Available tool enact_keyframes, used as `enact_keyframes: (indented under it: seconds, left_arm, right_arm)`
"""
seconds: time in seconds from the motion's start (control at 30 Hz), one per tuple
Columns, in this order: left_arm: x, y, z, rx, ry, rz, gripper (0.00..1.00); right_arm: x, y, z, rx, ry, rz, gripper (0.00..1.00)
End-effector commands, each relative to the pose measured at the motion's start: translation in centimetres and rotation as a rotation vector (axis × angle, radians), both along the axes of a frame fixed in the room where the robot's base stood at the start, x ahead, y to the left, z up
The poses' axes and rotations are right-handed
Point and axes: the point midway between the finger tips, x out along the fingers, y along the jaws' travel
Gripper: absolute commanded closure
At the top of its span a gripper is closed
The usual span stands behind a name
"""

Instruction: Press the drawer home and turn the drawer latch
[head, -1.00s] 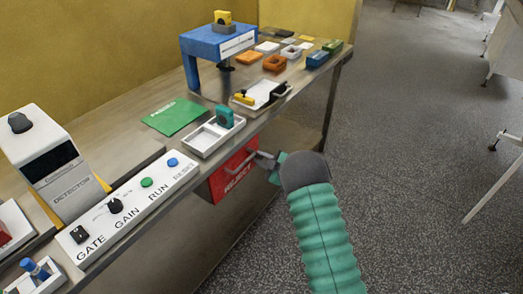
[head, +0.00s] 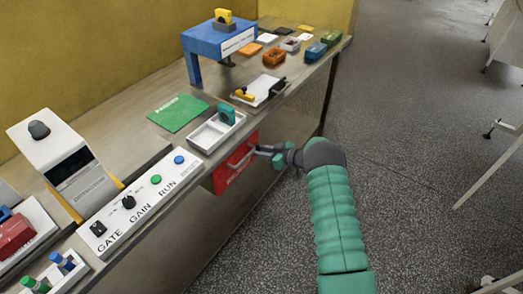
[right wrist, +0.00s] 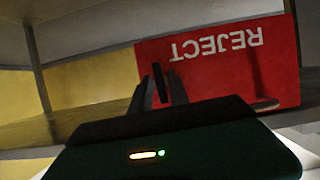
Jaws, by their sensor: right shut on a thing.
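The red drawer (head: 236,168) marked REJECT sits under the bench's front edge. How far the drawer stands out is hard to tell. My left gripper is not in view.
On the bench above the drawer are a white tray (head: 205,138) with a green piece, a control panel (head: 136,205), a detector (head: 62,160) and a blue stand (head: 218,40).

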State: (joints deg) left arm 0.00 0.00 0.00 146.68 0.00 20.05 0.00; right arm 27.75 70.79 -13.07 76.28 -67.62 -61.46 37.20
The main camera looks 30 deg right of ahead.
Motion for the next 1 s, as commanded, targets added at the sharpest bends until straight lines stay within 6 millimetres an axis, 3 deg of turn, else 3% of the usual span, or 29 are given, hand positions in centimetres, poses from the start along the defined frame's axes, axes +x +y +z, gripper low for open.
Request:
enact_keyframes:
  seconds: [0.53,0.57,0.6,1.0]
  left_arm:
    - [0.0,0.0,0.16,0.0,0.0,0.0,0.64]
    - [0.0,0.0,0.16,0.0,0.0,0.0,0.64]
    - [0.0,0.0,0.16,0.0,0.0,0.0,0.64]
    - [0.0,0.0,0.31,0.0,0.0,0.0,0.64]
  right_arm:
    - [0.15,0.01,0.16,0.023,0.005,0.0,1.0]
    - [0.16,0.0,0.17,0.022,0.005,0.001,0.75]
    - [0.14,0.0,0.16,0.023,0.005,0.0,0.69]
    - [-0.55,-0.45,0.45,0.021,0.006,-0.002,0.67]
